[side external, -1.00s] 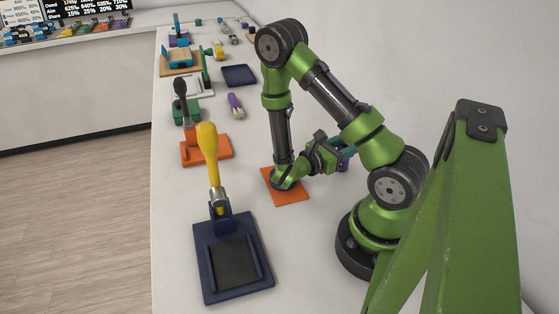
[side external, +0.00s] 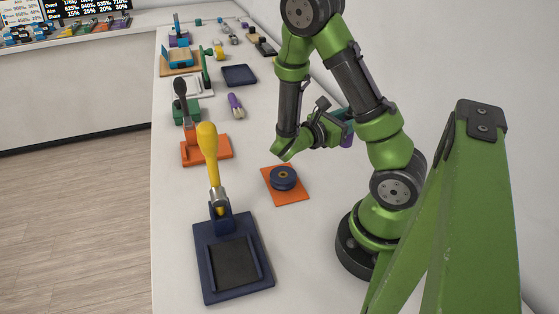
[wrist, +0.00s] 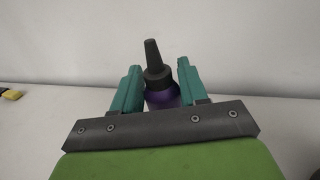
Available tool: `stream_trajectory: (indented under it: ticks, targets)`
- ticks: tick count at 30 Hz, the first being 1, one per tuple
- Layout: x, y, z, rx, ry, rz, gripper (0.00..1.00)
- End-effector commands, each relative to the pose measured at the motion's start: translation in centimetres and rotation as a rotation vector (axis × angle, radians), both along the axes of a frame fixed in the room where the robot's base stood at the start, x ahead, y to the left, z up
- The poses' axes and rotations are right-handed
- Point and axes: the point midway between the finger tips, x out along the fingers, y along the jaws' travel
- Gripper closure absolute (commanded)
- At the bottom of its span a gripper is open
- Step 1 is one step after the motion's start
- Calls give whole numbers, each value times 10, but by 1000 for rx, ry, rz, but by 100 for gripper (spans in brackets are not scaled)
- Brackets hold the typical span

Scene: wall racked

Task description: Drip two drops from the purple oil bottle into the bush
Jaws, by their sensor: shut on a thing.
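The bush (side external: 284,177) is a dark blue round part with a small tan centre, lying on a square orange plate (side external: 296,198) in the side view. My gripper (wrist: 159,70) has teal fingers, shut on the purple oil bottle (wrist: 160,98). The bottle's black tapered nozzle (wrist: 152,56) points up in the wrist view, beyond the fingers. In the side view my gripper (side external: 349,122) is up and to the right of the bush, clear of it. A bit of the purple bottle (side external: 347,141) shows there; its nozzle is hidden, and no drop is visible.
A dark blue stand (side external: 262,250) with a yellow-handled tool (side external: 208,155) is at the front left. An orange stand (side external: 220,148) with a black-handled tool is behind it. A purple item (side external: 235,103) and dark tray (side external: 239,75) lie farther back. A wall runs along the right.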

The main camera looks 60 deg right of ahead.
Motion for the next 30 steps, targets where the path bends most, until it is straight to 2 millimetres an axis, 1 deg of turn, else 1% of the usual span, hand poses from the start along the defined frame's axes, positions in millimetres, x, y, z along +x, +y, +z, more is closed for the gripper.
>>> stream_trajectory:
  ticks: [1,3,6,16,19,23,26,28,30]
  targets:
    - [1,0,6,-1,-3,2,90]
    - [0,0,11,0,-1,2,90]
    - [0,0,14,1,0,1,90]
    - [-1,0,15,0,1,-1,90]
    - [-6,-3,15,-11,-11,-24,90]
    - [-23,-14,11,-30,-27,-103,90]
    - [-47,-17,2,-48,-37,-255,90]
    - [-68,-11,-6,-63,-41,-417,90]
    - [-87,2,-14,-80,-44,-604,90]
